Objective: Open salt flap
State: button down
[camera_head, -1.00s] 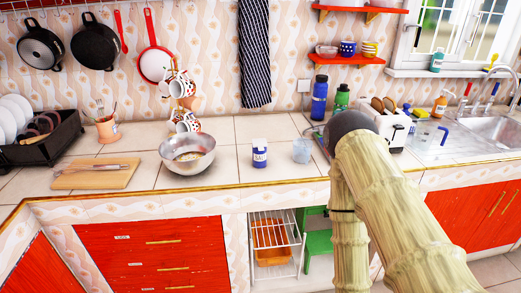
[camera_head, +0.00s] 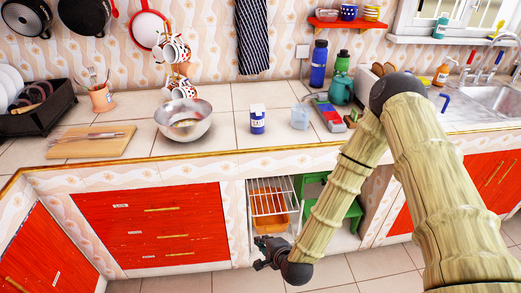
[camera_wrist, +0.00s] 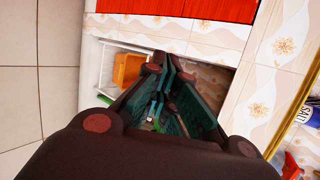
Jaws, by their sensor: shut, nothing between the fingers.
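The salt container (camera_head: 257,119) is a small white and dark blue canister standing upright on the tiled counter, right of the metal bowl. Its flap is too small to make out. Part of the container, with its SALT label, shows at the right edge of the wrist view (camera_wrist: 309,111). My gripper (camera_head: 266,252) is low in front of the cabinets, below the counter edge and well beneath the salt. In the wrist view my gripper's fingers (camera_wrist: 166,68) meet, shut and empty, in front of the open shelf space.
A metal bowl (camera_head: 183,120) stands left of the salt and a clear cup (camera_head: 300,116) to its right. The counter edge (camera_head: 235,152) lies between my gripper and the salt. A wire rack (camera_head: 270,197) with an orange bin is close behind my gripper.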

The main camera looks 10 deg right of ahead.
jog(key=w+a+r+m+t+b, duration=0.1)
jog(key=w+r+m+t, duration=0.4)
jog(key=w+r+m, duration=0.55)
jog(key=m+t+h+b, duration=0.1)
jog(key=m+t+h, duration=0.3)
jog(key=m, duration=0.5)
send_near(259, 119)
jog(key=shift+n+t+y, duration=0.25)
jog(key=shift+t+y, duration=0.05)
jog(key=shift+t, duration=0.4)
jog(key=x, duration=0.2)
jog(key=p+x, duration=0.1)
jog(key=x, duration=0.1)
jog(key=f+p+x, duration=0.1)
jog(key=x, duration=0.1)
jog(key=shift+w+d, duration=0.15)
jog(key=shift+w, duration=0.15)
